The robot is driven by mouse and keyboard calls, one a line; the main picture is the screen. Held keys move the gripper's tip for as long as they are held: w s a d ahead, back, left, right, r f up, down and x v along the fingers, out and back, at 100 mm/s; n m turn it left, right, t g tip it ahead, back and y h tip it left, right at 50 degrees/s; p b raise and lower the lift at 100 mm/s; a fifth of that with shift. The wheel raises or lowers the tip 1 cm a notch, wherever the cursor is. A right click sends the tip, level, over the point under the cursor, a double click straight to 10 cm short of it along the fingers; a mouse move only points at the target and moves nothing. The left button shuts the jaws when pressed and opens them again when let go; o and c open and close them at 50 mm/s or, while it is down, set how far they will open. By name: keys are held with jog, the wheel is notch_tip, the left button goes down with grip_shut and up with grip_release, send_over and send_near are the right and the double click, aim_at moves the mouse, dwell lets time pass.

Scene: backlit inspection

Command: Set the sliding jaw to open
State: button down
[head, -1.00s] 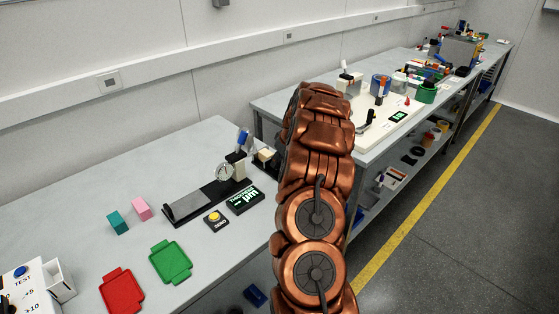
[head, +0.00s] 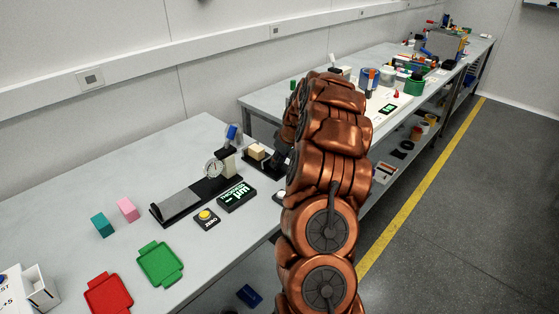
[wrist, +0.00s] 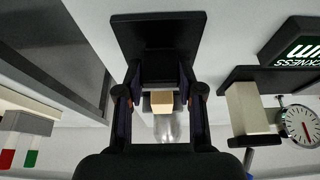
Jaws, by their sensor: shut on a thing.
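A small fixture with a dark base and a tan block (head: 257,151) stands toward the far right end of the near bench, left of my arm. In the wrist view its black plate (wrist: 155,35) lies beyond the fingers, and the tan block (wrist: 161,98) shows between them. I take this block to be part of the sliding jaw. My gripper (wrist: 160,90) is shut on the jaw, one dark finger on each side. The exact contact is partly hidden by the fingers. My arm hides the fixture's right side in the head view.
A dial gauge stand (head: 214,167) is left of the fixture, with a thickness display (head: 236,196) and a yellow button box (head: 206,218) in front. Green (head: 160,263) and red (head: 108,294) trays lie nearer. Teal (head: 102,225) and pink (head: 127,209) blocks lie farther left.

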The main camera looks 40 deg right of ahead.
jog(key=c, duration=0.7)
grip_release()
jog(key=shift+s, duration=0.2)
jog(key=shift+r, duration=0.15)
jog(key=v, duration=1.1)
jog(key=shift+s+r, duration=0.15)
jog(key=shift+r, duration=0.25)
